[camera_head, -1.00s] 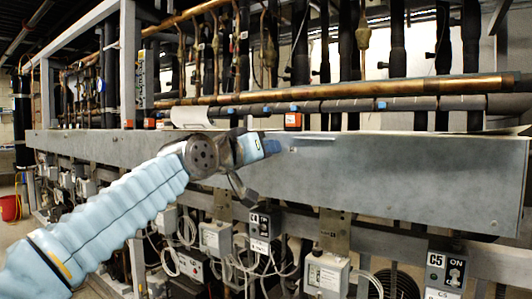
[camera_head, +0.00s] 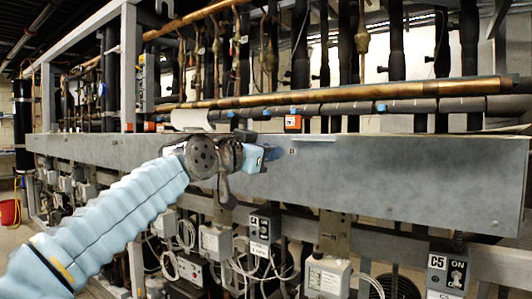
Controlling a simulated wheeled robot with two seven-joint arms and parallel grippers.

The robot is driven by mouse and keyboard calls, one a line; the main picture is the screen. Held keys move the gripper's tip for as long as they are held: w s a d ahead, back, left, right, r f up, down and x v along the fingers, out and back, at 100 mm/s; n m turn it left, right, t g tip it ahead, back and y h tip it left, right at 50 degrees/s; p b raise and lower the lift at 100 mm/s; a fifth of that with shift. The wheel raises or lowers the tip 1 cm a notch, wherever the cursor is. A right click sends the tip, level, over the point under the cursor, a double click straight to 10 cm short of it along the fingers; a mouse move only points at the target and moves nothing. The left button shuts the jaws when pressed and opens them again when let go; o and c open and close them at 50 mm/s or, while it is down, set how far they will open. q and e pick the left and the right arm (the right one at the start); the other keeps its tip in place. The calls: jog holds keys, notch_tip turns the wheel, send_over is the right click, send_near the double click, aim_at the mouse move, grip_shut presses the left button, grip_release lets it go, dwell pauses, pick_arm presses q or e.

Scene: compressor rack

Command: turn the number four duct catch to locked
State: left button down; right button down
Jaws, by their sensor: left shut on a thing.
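The long grey duct (camera_head: 400,178) runs across the rack. My left arm comes in from the lower left, and my left gripper (camera_head: 268,156) is at the duct's front face, left of its middle. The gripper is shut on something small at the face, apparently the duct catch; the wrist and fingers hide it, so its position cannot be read. A small dark mark (camera_head: 291,151) shows on the duct just right of the fingertips. No number four label is readable on the duct. My right gripper is not in view.
Copper and black pipes (camera_head: 350,94) run above and behind the duct. Below it hang grey boxes, loose cables and switch plates marked C4 (camera_head: 259,226) and C5 (camera_head: 446,272). A red bucket (camera_head: 9,212) stands far left. The duct face to the right is clear.

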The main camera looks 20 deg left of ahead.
pick_arm(q)
jog(key=shift+f, duration=0.15)
jog(key=c, duration=1)
grip_release()
jog(key=shift+w, duration=0.1)
jog(key=b+v, duration=0.3)
jog(key=v, duration=1.1)
jog(key=shift+w+d, duration=0.1)
